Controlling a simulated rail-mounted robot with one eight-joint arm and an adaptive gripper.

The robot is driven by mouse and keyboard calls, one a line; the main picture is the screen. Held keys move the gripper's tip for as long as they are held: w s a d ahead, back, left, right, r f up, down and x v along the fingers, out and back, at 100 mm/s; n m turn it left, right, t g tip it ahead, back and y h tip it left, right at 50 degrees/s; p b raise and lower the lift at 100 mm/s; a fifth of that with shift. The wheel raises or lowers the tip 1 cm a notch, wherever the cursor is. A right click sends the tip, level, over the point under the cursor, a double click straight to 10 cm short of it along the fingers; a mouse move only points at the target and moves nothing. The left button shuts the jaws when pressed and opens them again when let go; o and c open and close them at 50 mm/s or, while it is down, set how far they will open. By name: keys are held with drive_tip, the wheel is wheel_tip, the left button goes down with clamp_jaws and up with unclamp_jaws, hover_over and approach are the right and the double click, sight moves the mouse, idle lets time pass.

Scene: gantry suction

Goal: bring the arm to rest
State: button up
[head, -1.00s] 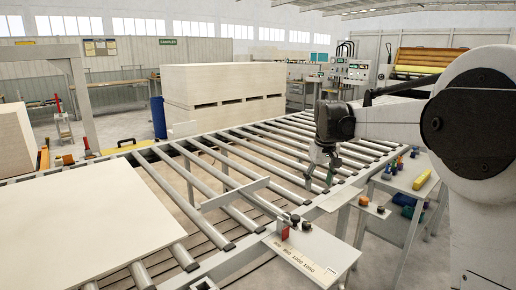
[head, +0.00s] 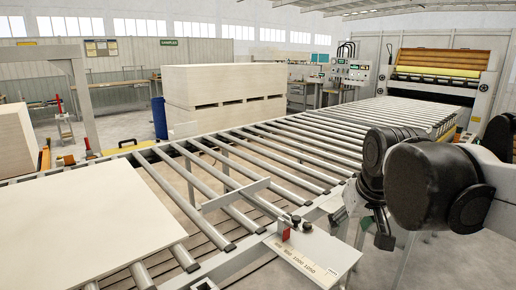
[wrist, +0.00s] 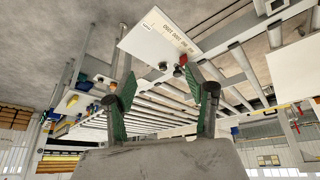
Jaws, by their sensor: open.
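My gripper (wrist: 163,82) is open and empty, with its two green-padded fingers spread apart in the wrist view. In the head view my gripper (head: 362,222) hangs at the right, beside the near edge of the roller conveyor (head: 262,185). My arm is folded back at the right edge of the head view, partly out of frame. The wrist view is upside down; it shows the white scale plate (wrist: 160,38) and the conveyor rollers beyond the fingers. Nothing is between the fingers.
A pale board (head: 90,222) lies on the rollers at the left. A stack of boards (head: 225,98) stands behind the conveyor. The scale plate (head: 308,252) with a red knob (head: 286,235) is left of my gripper. A roller press (head: 440,75) stands at the back right.

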drive_tip(key=s+f+t, duration=0.1)
drive_tip(key=s+f, duration=0.2)
drive_tip(key=s, duration=0.3)
drive_tip(key=s+f+m+t, duration=0.1)
drive_tip(key=s+f, duration=0.3)
drive_tip(key=s, duration=0.3)
drive_tip(key=shift+f, duration=0.15)
